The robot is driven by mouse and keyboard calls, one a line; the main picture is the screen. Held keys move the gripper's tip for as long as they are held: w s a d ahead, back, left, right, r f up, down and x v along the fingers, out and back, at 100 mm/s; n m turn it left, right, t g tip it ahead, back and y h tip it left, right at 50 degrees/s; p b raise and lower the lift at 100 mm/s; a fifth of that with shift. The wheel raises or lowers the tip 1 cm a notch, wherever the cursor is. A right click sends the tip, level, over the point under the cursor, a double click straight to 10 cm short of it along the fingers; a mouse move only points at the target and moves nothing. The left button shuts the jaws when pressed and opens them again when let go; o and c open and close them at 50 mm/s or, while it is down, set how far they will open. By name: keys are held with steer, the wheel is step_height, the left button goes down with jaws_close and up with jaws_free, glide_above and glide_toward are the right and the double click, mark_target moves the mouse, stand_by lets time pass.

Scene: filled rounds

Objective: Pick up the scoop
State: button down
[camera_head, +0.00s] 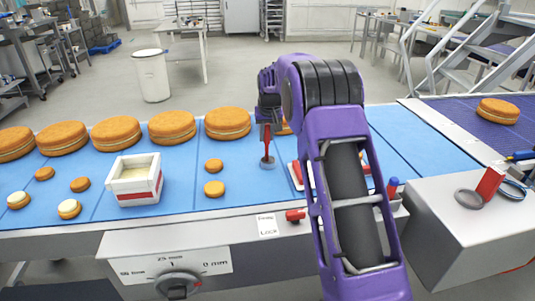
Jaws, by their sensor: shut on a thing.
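The scoop (266,145) has a thin red handle and a round grey end. It hangs upright below my gripper (268,119), with its grey end just over or on the blue belt; I cannot tell whether they touch. My gripper is shut on the top of the handle. My purple arm comes in from the lower right and hides part of the belt behind it.
Several large round cakes (172,127) line the far side of the blue belt (235,185). A white box (135,180) with a red stripe and small round cakes (214,189) are to the left. A grey block (465,225) with tools stands at the right.

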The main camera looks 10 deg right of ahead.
step_height(320, 180, up, 10)
steer(key=shift+r+p, duration=0.1)
steer(key=shift+p, duration=0.4)
steer(key=shift+s, duration=0.1)
stand_by(0.6)
